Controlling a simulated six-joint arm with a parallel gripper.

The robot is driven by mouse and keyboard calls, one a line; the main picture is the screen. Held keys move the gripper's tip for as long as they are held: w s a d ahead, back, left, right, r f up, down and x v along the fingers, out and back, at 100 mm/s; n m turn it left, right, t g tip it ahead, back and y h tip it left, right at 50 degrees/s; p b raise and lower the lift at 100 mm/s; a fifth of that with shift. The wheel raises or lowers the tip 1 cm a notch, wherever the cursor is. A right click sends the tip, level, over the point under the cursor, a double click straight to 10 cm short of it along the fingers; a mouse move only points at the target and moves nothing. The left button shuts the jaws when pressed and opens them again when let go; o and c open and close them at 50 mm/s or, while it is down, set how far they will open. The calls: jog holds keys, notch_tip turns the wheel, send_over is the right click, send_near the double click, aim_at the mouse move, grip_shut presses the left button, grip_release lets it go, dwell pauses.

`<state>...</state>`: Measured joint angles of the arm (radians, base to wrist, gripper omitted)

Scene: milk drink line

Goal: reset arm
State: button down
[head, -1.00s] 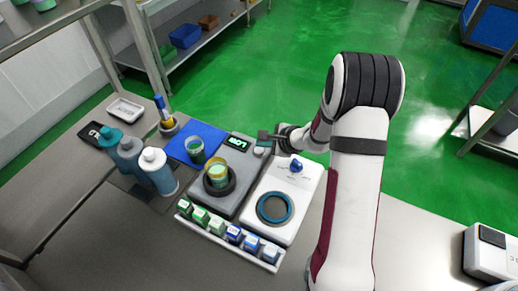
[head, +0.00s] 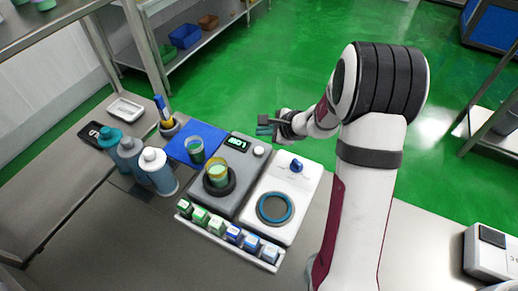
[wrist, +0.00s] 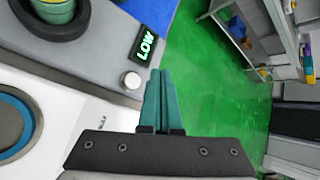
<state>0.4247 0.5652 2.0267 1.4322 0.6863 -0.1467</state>
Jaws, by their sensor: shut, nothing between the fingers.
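My gripper (head: 264,127) is shut and empty. It hangs in the air past the back edge of the grey machine (head: 240,178), with the green floor behind it. In the wrist view its teal fingers (wrist: 162,78) lie together, just to the right of the machine's round white button (wrist: 131,80), apart from it in the picture. The lit display (wrist: 146,42) beside the button reads LOW in green. A cup with yellowish contents (head: 218,171) stands in the dark ring on the grey machine.
A white device (head: 297,190) with a blue knob (head: 296,165) stands to the right. A tray of small cartons (head: 187,211) lies in front. Several bottles (head: 158,171), a blue mat (head: 210,135) and another cup (head: 195,149) are at left. The counter at right is mostly clear.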

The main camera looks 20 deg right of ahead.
jog(key=s+a+r+n+g+y, duration=0.35)
jog(key=s+a+r+n, duration=0.6)
jog(key=s+a, duration=0.45)
jog(key=s+d+n+g+h, duration=0.3)
jog(key=s+n+g+h, duration=0.2)
jog(key=s, duration=1.5)
jog(key=shift+r+n+h, duration=0.3)
jog(key=shift+n+h, duration=0.15)
jog(key=shift+n, duration=0.3)
